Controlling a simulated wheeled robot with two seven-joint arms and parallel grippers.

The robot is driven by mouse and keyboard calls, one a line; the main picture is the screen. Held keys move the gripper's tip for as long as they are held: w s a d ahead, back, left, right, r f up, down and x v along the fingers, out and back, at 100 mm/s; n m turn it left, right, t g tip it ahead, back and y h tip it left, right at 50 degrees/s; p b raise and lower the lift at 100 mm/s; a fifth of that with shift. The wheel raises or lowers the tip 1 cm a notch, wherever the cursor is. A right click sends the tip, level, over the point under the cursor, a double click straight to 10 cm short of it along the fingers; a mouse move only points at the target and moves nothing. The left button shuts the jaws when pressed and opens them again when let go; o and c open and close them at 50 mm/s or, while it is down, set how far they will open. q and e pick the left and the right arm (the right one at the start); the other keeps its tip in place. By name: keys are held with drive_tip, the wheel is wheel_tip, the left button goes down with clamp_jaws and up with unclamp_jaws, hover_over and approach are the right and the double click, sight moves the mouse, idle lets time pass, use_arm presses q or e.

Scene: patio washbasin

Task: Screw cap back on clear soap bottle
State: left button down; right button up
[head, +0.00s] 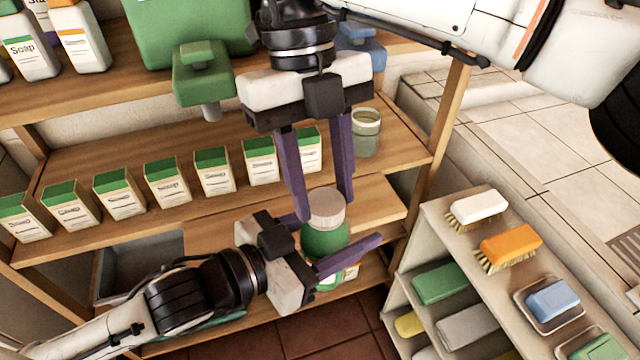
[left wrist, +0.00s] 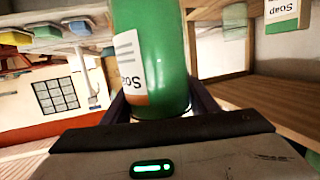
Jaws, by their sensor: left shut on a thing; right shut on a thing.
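The soap bottle (head: 324,241) is filled with green and stands roughly upright below a pale, whitish cap (head: 326,206). My left gripper (head: 340,245) is shut on the bottle's body from the left; one finger shows in front of it. In the left wrist view the green bottle (left wrist: 155,55), with a white "Soap" label, sits between the fingers. My right gripper (head: 324,205) reaches down from above and is shut on the cap, one purple finger on each side. The cap is at the bottle's top; whether its thread is engaged cannot be seen.
A wooden shelf (head: 120,222) behind holds a row of green-topped soap boxes (head: 166,184) and a greenish cup (head: 366,132). A large green dispenser (head: 203,75) hangs above. A low rack at right holds a white brush (head: 477,206), an orange brush (head: 510,246) and a blue soap (head: 553,300).

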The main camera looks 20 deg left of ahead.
drive_tip(key=m, duration=0.2)
drive_tip(key=m+y, duration=0.1)
drive_tip(key=m, duration=0.1)
drive_tip(key=shift+w+d+m+g, duration=0.2)
drive_tip(key=shift+m+g, duration=0.1)
drive_tip(key=m+y, duration=0.1)
drive_tip(key=m, duration=0.3)
drive_tip(key=shift+d, duration=0.15)
drive_tip(key=m+y, duration=0.1)
drive_tip(key=m, duration=0.3)
drive_tip(key=shift+d, duration=0.15)
drive_tip(key=m, duration=0.3)
drive_tip(key=m+t+y, duration=0.1)
drive_tip(key=m, duration=0.2)
drive_tip(key=shift+s+d+y, duration=0.1)
drive_tip(key=shift+s+y, duration=0.05)
drive_tip(key=shift+y, duration=0.15)
drive_tip(key=o, duration=1.1)
drive_tip(key=v, duration=1.2)
drive_tip(key=shift+f, duration=0.1)
